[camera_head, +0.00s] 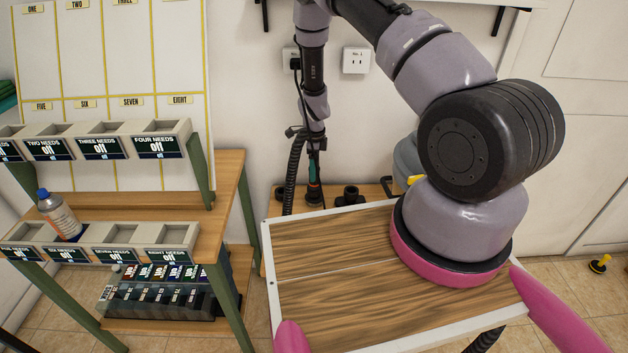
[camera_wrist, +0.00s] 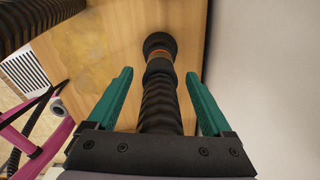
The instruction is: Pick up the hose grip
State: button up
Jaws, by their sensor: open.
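The hose grip (camera_wrist: 160,105) is a black ribbed handle with an orange ring near its far end, seen in the wrist view. Its far end widens into a black collar at the wooden surface. My gripper (camera_wrist: 159,76) has two teal fingers, open, one on each side of the hose grip. Gaps show between the fingers and the grip, and it is not clamped. In the head view my gripper (camera_head: 314,172) points down behind the wooden-topped table, and is small there. The near end of the grip is hidden by my gripper's body in the wrist view.
A black corrugated hose (camera_head: 293,172) hangs left of my gripper. A black fitting (camera_head: 348,195) stands to the right on the low wooden bench. A shelf unit with labelled bins (camera_head: 165,236) stands left; the wall is close behind.

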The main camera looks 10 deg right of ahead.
notch_tip(320, 180, down, 2)
jog(key=shift+f, duration=0.2)
grip_shut()
jog(key=shift+s+a+r, duration=0.1)
jog(key=shift+r, duration=0.3)
notch_tip(320, 180, up, 6)
jog(key=shift+r, duration=0.15)
jog(key=s+a, duration=0.2)
jog(key=s, duration=0.7)
jog(key=s+a, duration=0.1)
jog(key=s, duration=0.9)
jog(key=shift+s+a, duration=0.2)
jog(key=shift+a, duration=0.2)
